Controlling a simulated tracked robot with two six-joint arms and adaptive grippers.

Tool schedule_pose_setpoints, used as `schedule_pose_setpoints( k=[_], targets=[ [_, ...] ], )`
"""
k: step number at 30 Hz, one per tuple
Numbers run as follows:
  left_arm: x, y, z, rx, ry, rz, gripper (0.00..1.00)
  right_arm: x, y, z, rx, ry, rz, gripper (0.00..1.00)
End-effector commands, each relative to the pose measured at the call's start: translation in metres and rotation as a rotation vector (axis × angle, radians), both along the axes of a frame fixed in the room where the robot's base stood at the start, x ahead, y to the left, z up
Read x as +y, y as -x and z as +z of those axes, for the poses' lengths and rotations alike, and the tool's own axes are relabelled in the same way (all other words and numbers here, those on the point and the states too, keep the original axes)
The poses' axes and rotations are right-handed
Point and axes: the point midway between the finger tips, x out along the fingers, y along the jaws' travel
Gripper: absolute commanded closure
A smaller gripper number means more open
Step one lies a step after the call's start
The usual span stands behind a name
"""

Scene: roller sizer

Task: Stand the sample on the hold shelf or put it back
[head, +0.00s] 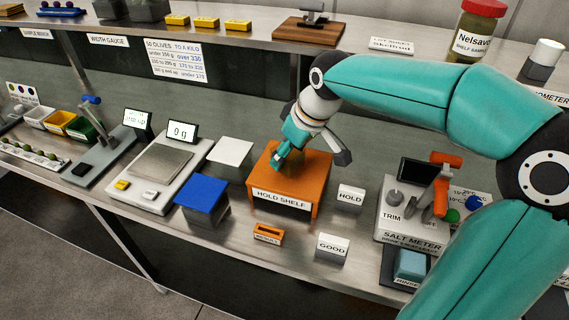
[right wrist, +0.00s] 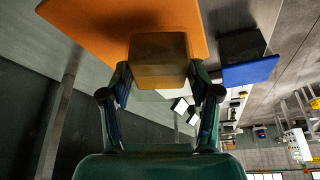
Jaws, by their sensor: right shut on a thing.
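The orange hold shelf (head: 311,168) stands on the steel bench, its label facing front. It also shows as an orange surface in the right wrist view (right wrist: 85,30). My right gripper (head: 281,157) is over the shelf's left part in the head view. In the right wrist view, my right gripper (right wrist: 160,88) is shut on a brown, block-like sample (right wrist: 160,62), which overlaps the orange surface. The sample is hardly visible in the head view. I cannot tell whether it touches the shelf. My left gripper is not in view.
A blue-topped stand (head: 202,192) and a white-topped stand (head: 231,152) are left of the shelf. The scale (head: 160,162) reads 0 g. HOLD (head: 350,198) and GOOD (head: 332,246) blocks stand right and in front. The salt meter (head: 412,228) is farther right, near my right arm.

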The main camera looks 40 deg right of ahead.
Motion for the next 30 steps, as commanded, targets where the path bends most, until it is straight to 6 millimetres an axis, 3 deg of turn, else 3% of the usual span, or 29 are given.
schedule_pose_setpoints(
  k=[5, 16, 17, 21, 30],
  targets=[
    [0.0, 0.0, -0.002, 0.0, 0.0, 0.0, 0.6, 0.0, 0.0, -0.023, 0.002, 0.0, -0.001, 0.83],
    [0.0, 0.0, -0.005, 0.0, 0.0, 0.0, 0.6, -0.001, 0.0, -0.028, 0.0, 0.001, -0.001, 0.83],
    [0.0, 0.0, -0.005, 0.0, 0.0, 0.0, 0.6, -0.001, 0.0, -0.028, 0.0, 0.0, -0.001, 0.37],
    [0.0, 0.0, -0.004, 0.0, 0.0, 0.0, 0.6, -0.001, 0.0, -0.027, 0.0, 0.001, -0.001, 0.13],
    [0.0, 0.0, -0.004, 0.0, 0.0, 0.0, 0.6, -0.001, 0.0, -0.027, 0.001, 0.001, -0.001, 0.13]
  ],
)
